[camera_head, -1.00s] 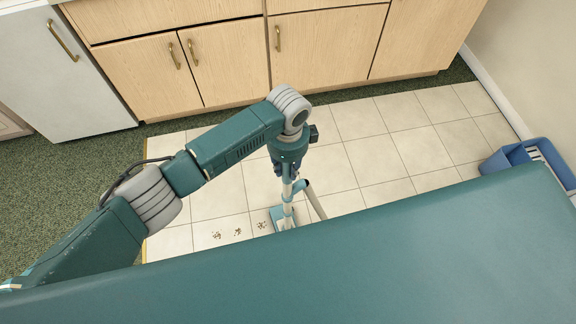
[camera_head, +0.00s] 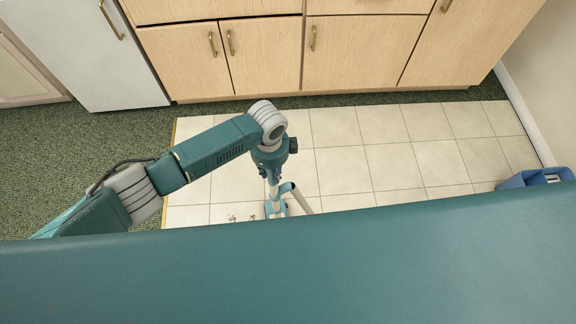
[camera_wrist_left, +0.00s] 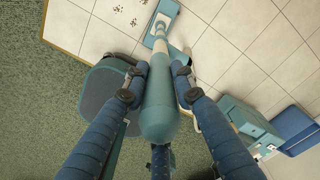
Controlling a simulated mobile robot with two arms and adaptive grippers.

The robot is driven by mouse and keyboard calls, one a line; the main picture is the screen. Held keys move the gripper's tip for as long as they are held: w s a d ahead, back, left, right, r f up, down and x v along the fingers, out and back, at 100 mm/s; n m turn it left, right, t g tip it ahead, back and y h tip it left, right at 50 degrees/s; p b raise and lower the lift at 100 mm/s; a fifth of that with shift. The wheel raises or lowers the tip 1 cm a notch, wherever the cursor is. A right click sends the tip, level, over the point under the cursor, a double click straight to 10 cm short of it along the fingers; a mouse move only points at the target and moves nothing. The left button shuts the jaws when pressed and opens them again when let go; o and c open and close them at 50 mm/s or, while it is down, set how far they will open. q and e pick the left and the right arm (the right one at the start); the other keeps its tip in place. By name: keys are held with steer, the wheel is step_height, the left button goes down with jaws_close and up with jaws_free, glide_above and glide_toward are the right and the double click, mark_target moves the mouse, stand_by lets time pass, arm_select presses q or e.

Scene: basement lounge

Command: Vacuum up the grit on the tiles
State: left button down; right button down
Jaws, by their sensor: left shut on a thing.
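My left gripper (camera_head: 271,172) is shut on the handle of a pale teal and white stick vacuum (camera_wrist_left: 160,95). In the left wrist view its two blue fingers (camera_wrist_left: 155,76) lie on either side of the handle. The vacuum stands with its teal floor head (camera_wrist_left: 161,20) on the cream tiles (camera_head: 345,170). Small brown clumps of grit (camera_head: 240,218) lie on the tiles just left of the floor head in the head view. The grit also shows at the top of the left wrist view (camera_wrist_left: 133,22). My right gripper is not in view.
Wooden cabinets (camera_head: 260,60) and a pale grey fridge-like unit (camera_head: 85,50) line the back. Green carpet (camera_head: 80,150) borders the tiles on the left. A blue bin (camera_head: 537,178) stands at the right by the wall. Tiles right of the vacuum are clear. My teal body hides the front.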

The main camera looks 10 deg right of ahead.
arm_select(q)
steer(key=w+a+p, duration=0.2)
steer(key=a+p, duration=0.1)
steer(key=a, duration=3.4)
steer(key=shift+s+d+r+p, duration=0.1)
steer(key=shift+s+r+p, duration=0.05)
steer(key=shift+r+p, duration=0.8)
steer(key=shift+s+d+r+p, duration=0.1)
steer(key=shift+r+p, duration=0.55)
steer(key=shift+r, duration=0.55)
